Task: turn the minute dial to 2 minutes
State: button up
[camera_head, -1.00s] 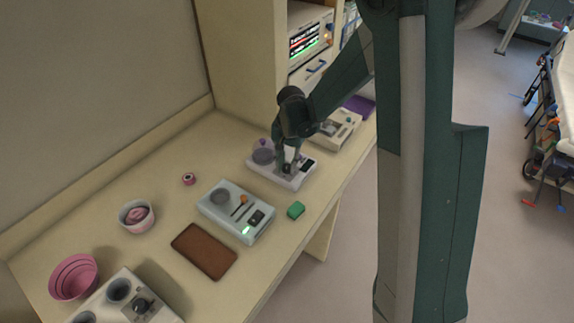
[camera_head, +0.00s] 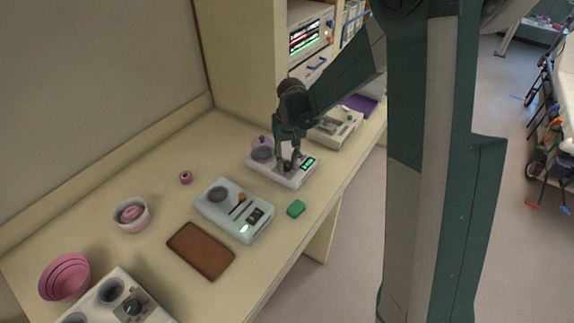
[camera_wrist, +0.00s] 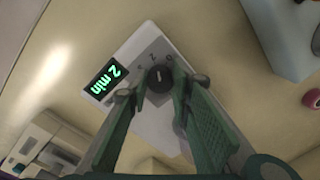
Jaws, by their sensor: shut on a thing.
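The minute dial (camera_wrist: 159,79) is a dark round knob with a white pointer mark, on a white device (camera_head: 268,171) on the bench. In the wrist view the device's display (camera_wrist: 103,81) reads "2 min" in green. My gripper (camera_wrist: 168,88) is shut on the dial, with one fingertip at each side of it. In the head view my gripper (camera_head: 287,164) reaches down onto the device from above, and its fingers largely hide the dial. The lit green display (camera_head: 307,163) shows at the device's right end.
A grey device (camera_head: 219,201) with a green light stands nearer, beside a green block (camera_head: 296,208) and a brown pad (camera_head: 201,250). A beige device (camera_head: 337,127) stands behind. The bench between the pink ring (camera_head: 186,177) and the wall is clear.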

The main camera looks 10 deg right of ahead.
aim_at(288, 163)
jog(key=shift+n+b, duration=0.3)
jog(key=shift+n, duration=0.5)
jog(key=o, duration=0.9)
jog(key=shift+r, duration=0.1)
notch_tip(288, 163, up, 12)
jog(key=shift+d, duration=0.25)
dwell(0.3)
